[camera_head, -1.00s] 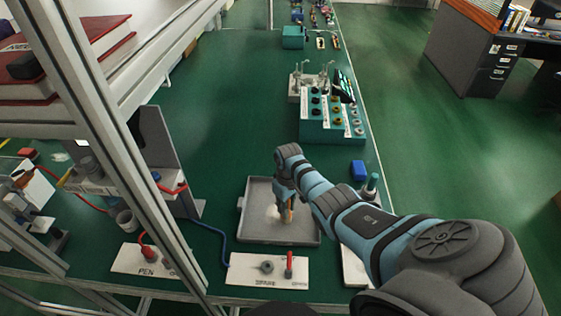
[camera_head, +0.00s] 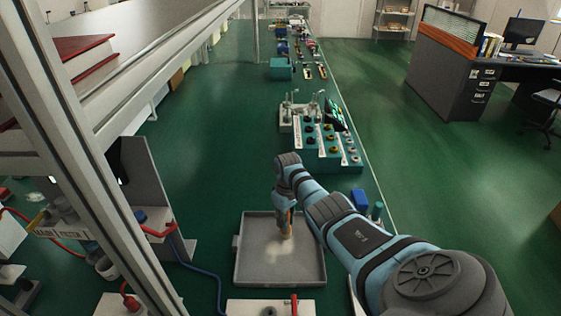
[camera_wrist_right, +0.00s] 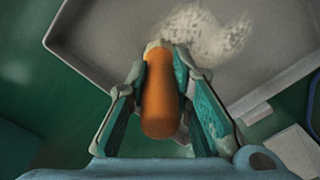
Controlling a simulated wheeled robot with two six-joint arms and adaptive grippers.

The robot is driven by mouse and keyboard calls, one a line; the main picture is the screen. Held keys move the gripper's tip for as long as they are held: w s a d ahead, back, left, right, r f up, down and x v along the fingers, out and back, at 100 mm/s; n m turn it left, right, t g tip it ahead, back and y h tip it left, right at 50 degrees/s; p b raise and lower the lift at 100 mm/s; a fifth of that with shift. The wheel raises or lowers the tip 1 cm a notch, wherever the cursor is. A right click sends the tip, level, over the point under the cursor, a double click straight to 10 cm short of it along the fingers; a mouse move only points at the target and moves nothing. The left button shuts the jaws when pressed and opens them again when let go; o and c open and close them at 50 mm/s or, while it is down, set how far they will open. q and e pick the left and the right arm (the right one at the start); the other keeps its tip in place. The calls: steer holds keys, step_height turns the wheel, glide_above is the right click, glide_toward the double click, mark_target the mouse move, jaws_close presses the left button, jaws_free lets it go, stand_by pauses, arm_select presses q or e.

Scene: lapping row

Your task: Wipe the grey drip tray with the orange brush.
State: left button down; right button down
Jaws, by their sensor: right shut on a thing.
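The grey drip tray (camera_head: 255,269) lies flat on the green bench, with a pale powdery smear (camera_head: 284,248) on its floor. My right gripper (camera_head: 286,204) is over the tray, pointing down and shut on the orange brush (camera_head: 290,217). In the right wrist view the brush's orange handle (camera_wrist_right: 160,98) sits between the two teal fingers, its pale end towards the tray (camera_wrist_right: 105,32). The speckled smear (camera_wrist_right: 208,34) shows just beyond that end. Whether the bristles touch the tray floor is hard to tell. My left gripper is not in view.
A white labelled board (camera_head: 245,306) lies at the tray's near side. A blue block (camera_head: 360,200) stands to the right, beyond my right arm. A teal panel with knobs (camera_head: 325,148) stands farther back. A metal frame post (camera_head: 75,150) blocks the left.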

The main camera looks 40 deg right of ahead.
steer(key=r+p, duration=0.4)
steer(key=r, duration=0.1)
steer(key=shift+w+d+r+p, duration=0.2)
steer(key=shift+w+d+p, duration=0.1)
steer(key=shift+d+p, duration=0.1)
step_height(320, 180, up, 3)
steer(key=p, duration=0.3)
steer(key=shift+f, duration=0.15)
